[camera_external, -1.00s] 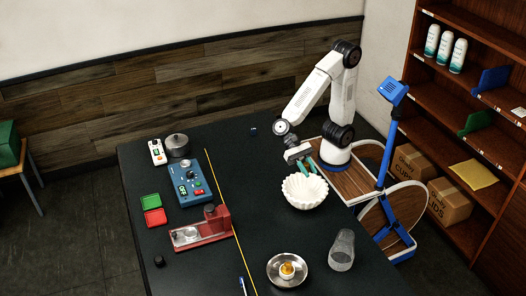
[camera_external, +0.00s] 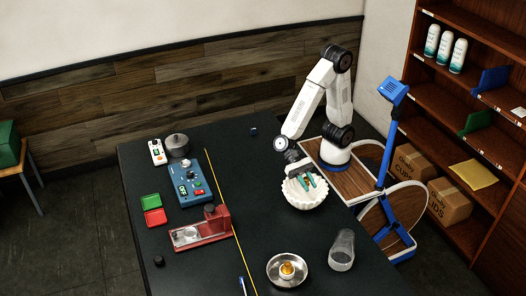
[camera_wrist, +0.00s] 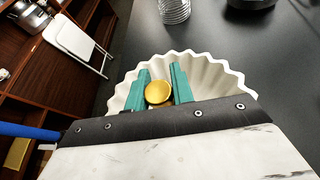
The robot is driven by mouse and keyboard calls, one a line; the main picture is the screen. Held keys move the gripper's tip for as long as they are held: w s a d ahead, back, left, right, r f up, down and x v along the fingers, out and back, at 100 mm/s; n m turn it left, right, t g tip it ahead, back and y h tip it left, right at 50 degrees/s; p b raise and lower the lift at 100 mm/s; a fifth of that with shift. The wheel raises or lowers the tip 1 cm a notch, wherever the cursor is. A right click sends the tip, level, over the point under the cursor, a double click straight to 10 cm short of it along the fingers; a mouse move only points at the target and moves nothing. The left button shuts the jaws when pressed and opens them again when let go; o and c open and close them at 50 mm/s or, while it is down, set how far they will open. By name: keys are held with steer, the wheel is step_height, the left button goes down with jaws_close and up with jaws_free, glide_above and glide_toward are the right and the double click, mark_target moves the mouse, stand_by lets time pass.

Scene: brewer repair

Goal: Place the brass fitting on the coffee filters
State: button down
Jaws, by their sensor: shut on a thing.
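The brass fitting (camera_wrist: 158,93) shows as a round gold piece between the green fingers of my gripper (camera_wrist: 160,76) in the wrist view. My gripper is shut on it. In the external view my gripper (camera_external: 307,182) points down over the coffee filters (camera_external: 304,199), a white fluted stack shaped like a bowl on the dark table. In the wrist view the filters (camera_wrist: 207,74) spread around and behind the fingers. Whether the fitting touches the filters cannot be told.
A metal dish (camera_external: 275,279) holding a small gold and white piece (camera_external: 287,269) stands at the front. A clear glass (camera_external: 342,252) stands to its right. A red device (camera_external: 203,233) and a blue device (camera_external: 190,184) are left of the yellow line.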

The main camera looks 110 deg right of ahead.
steer(key=c, duration=1.2)
jaws_free()
steer(key=shift+f, duration=0.1)
steer(key=shift+d+r, duration=0.1)
steer(key=shift+r, duration=0.15)
steer(key=v, duration=1.1)
steer(key=shift+w+d+r, duration=0.15)
steer(key=shift+d, duration=0.2)
steer(key=s+d+r+n+t+h, duration=0.1)
steer(key=s+d+n+t+h, duration=0.1)
steer(key=s+d+n+h, duration=1.1)
steer(key=s+d+n, duration=0.2)
steer(key=d+n, duration=0.2)
steer(key=d, duration=0.1)
steer(key=shift+r+n+t+h, duration=0.15)
steer(key=shift+n+t+h, duration=0.15)
steer(key=shift+t, duration=0.1)
steer(key=shift+a, duration=0.1)
